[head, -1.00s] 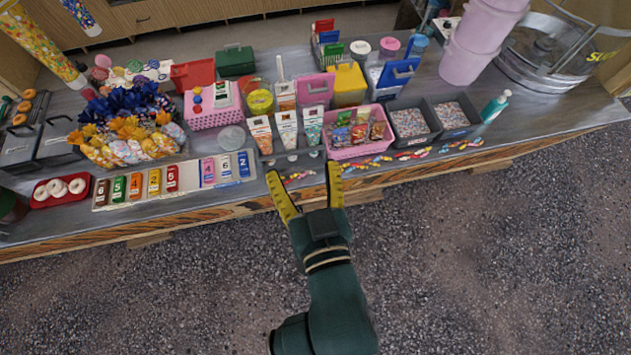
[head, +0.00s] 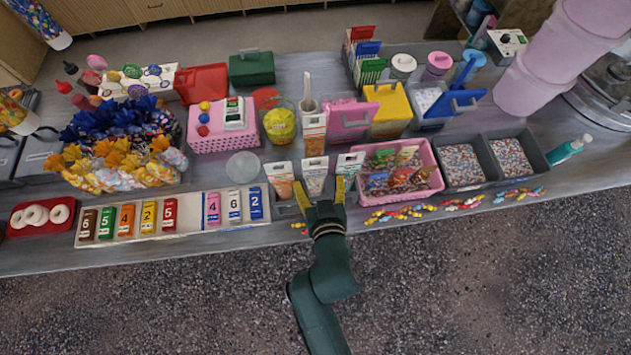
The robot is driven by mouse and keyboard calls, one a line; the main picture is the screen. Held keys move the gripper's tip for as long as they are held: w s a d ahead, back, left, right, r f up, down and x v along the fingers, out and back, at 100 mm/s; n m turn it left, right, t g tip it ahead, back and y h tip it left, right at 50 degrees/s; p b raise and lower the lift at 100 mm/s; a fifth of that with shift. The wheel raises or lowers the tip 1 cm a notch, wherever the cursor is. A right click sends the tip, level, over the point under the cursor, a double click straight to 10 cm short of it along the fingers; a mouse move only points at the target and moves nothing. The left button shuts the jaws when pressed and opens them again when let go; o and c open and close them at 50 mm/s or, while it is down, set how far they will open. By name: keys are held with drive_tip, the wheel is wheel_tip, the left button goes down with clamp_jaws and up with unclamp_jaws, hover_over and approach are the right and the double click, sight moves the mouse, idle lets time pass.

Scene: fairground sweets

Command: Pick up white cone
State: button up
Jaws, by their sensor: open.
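Three paper cones with white tops stand in a row in a grey holder (head: 285,210) near the counter's front edge. The middle one, the white cone (head: 315,168), stands upright between an orange-and-white cone (head: 279,173) and a green-and-white cone (head: 350,162). My gripper (head: 320,190), with yellow fingers, is open in front of the row. In the picture its fingers lie to either side of the white cone's lower part. I cannot tell whether they touch it. The gripper hides the cone's bottom and part of the holder.
A pink basket of sweet bags (head: 436,182) stands close to the right. A tray of numbered packets (head: 98,239) lies to the left. Behind the cones stand a tall orange-and-white box (head: 314,141) and a yellow tub (head: 280,126). Loose sweets (head: 425,210) lie along the front edge.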

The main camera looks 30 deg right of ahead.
sight(315, 175)
drive_tip(key=x, duration=0.5)
drive_tip(key=shift+a+f, duration=0.15)
drive_tip(key=shift+f, duration=0.05)
drive_tip(key=c, duration=1)
wheel_tip(315, 175, up, 10)
drive_tip(key=shift+r+p, duration=0.1)
drive_tip(key=shift+p, duration=0.55)
drive_tip(key=shift+c, duration=0.2)
